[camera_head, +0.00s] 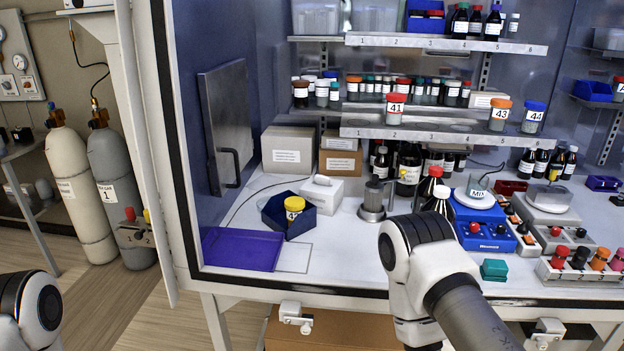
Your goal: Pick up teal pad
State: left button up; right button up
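The teal pad (494,269) is a small teal block. It lies on the white bench top near its front edge, in front of the blue device and left of the rack of coloured-cap vials. My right arm rises in front of the bench, just left of the pad, with its joint over the bench edge. My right gripper is not visible. Part of my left arm shows at the lower left, outside the cabinet, and its gripper is out of view.
A purple tray (243,249) and a blue bin (288,222) holding a yellow-capped jar sit left. Bench between bin and my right arm is mostly clear.

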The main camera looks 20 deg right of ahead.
aim_at(493, 270)
jog(key=z, duration=1.55)
jog(key=i+l+u, duration=0.15)
jog(key=l+u, duration=0.25)
jog(key=i+l+u, duration=0.15)
jog(key=u, duration=0.25)
jog(key=l+u, duration=0.4)
jog(key=i+l, duration=0.05)
